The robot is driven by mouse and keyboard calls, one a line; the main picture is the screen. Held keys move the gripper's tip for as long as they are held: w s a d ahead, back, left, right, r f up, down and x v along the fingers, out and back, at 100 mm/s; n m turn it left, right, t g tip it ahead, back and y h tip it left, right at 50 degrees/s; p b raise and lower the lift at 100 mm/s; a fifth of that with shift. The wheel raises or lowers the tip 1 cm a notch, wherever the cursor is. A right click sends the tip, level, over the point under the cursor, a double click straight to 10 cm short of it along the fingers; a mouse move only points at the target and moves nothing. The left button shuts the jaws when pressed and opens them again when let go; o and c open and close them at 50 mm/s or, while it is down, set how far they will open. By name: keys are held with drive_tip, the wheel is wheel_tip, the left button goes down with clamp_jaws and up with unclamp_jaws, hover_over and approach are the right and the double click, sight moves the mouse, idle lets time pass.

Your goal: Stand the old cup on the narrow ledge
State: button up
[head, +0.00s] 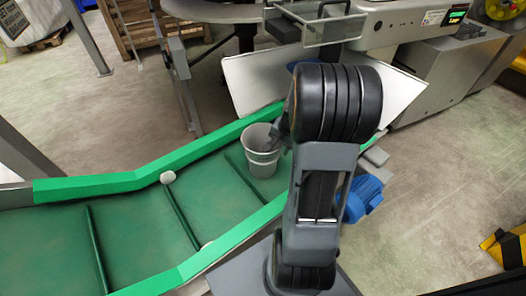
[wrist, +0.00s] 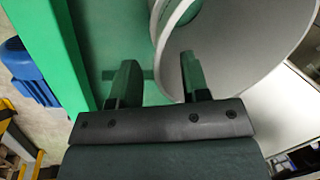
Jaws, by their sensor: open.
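The old cup (head: 261,158) is a pale grey, open-topped cup. It stands upright on the green conveyor belt, beside my arm. In the wrist view the cup (wrist: 240,50) is large and close at the upper right. My gripper (wrist: 158,62) is open, with its two dark fingers apart. The right finger overlaps the cup in the picture; the left finger is over green, clear of it. I cannot tell whether either finger touches the cup. In the head view my arm hides most of the gripper beside the cup. I cannot make out for certain which surface is the narrow ledge.
The conveyor (head: 135,235) has raised green side rails (head: 110,184) and dark cross bars. A small whitish lump (head: 168,177) sits by the far rail. A white panel (head: 248,80) and a grey machine (head: 395,25) stand behind. A blue motor (head: 364,196) is right of my arm.

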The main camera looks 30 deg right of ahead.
drive_tip(key=b+x, duration=0.1)
drive_tip(key=x, duration=0.2)
drive_tip(key=shift+s+f, duration=0.1)
drive_tip(key=shift+f, duration=0.15)
drive_tip(key=shift+c, duration=0.2)
clamp_jaws()
drive_tip(key=shift+r, duration=0.1)
